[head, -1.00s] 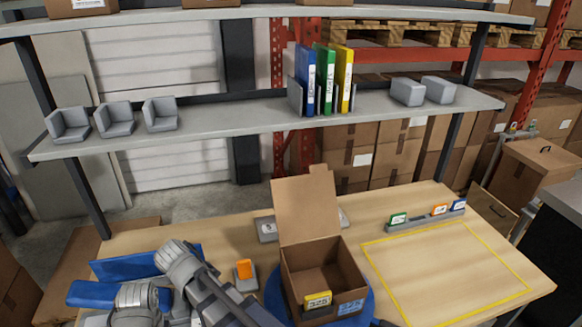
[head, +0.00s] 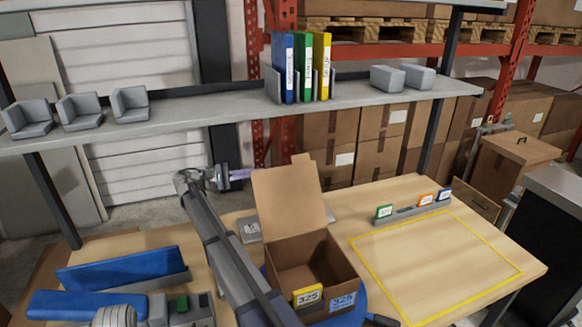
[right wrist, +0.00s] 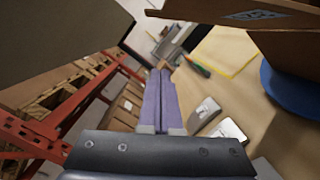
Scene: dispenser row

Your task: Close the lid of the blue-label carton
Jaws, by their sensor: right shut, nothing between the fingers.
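The brown carton (head: 312,267) stands open on a blue round base (head: 352,308), with a blue label (head: 343,301) and a yellow tag (head: 307,294) on its front. Its lid (head: 290,205) stands up at the back, leaning backward. My right gripper (head: 242,174) is beyond the table's back part, at the lid's left edge, pointing right; its tips may be partly behind the lid. In the right wrist view its purple fingers (right wrist: 159,95) are together and empty, with the carton (right wrist: 230,18) at upper right. My left gripper is not in view.
A shelf (head: 200,118) with binders and grey bins spans above the gripper. Grey blocks (right wrist: 215,122) lie on the table behind the carton. A tag rail (head: 415,207) and a clear yellow-outlined area (head: 435,265) are at the right. Blue bins (head: 120,270) are at left.

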